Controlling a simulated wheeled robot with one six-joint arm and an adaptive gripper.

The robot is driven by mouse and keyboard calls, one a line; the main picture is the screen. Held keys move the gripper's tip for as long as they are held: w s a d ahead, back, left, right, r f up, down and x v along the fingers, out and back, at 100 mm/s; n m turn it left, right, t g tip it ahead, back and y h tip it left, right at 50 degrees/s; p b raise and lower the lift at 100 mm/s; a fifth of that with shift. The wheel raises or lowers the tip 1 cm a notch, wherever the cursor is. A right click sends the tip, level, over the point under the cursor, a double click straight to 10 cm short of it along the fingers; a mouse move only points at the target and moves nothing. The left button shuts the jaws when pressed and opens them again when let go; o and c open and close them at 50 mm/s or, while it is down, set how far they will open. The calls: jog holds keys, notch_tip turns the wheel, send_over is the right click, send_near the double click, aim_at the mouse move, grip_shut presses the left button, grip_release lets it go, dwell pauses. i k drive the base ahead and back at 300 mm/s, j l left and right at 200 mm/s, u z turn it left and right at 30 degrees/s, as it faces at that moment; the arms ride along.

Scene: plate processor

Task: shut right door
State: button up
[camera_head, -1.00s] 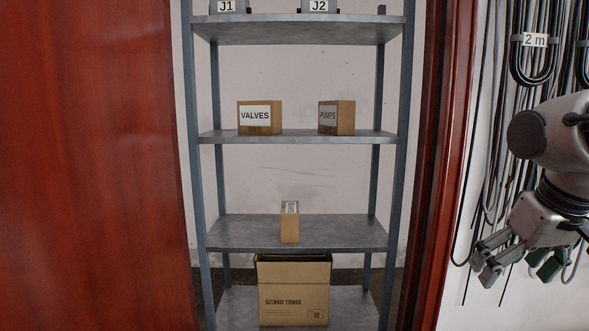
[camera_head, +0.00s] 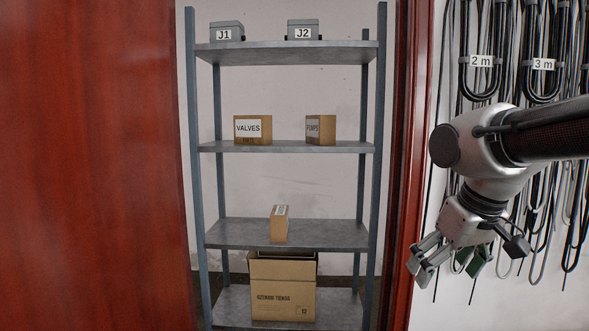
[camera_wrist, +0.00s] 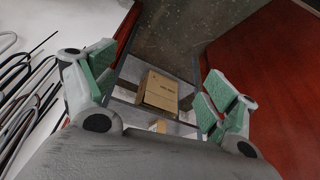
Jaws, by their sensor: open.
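A large dark red door panel (camera_head: 90,165) fills the left of the head view. A narrow upright red strip (camera_head: 408,170) stands right of the shelf; I cannot tell whether it is the right door seen nearly edge-on or the frame. In the wrist view, which is turned upside down, a red panel (camera_wrist: 265,75) lies on the right and a thin red strip (camera_wrist: 126,32) at the upper left. My gripper (camera_head: 448,264) is open and empty, pointing down just right of the narrow strip. Its spread fingers (camera_wrist: 157,92) frame the shelf in the wrist view. No contact with a door is visible.
A grey metal shelf (camera_head: 285,147) stands in the opening with boxes marked VALVES (camera_head: 252,128), PUMPS (camera_head: 321,128), J1 (camera_head: 226,32) and J2 (camera_head: 303,30). An open carton (camera_head: 283,297) sits at the bottom. Cables (camera_head: 545,60) hang on the right wall behind my arm.

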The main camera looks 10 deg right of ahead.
aim_at(91, 239)
jog(key=u, duration=0.45)
jog(key=j+u, duration=0.1)
jog(key=u, duration=0.35)
jog(key=j+u, duration=0.1)
jog(key=u, duration=0.75)
jog(key=j+u, duration=0.15)
jog(key=u, duration=0.3)
jog(key=j+u, duration=0.25)
jog(key=u, duration=0.2)
jog(key=i+j+u, duration=0.15)
jog(key=u, duration=0.3)
jog(key=i+j+u, duration=0.15)
jog(key=u, duration=0.3)
jog(key=i+j, duration=0.35)
jog(key=i, duration=0.2)
jog(key=i+z, duration=0.25)
jog(key=z, duration=0.25)
jog(key=i+z, duration=0.25)
jog(key=z, duration=0.2)
jog(key=i+l+z, duration=0.1)
jog(key=z, duration=0.35)
jog(key=i+z, duration=0.15)
jog(key=z, duration=0.3)
jog(key=i+z, duration=0.15)
jog(key=z, duration=0.3)
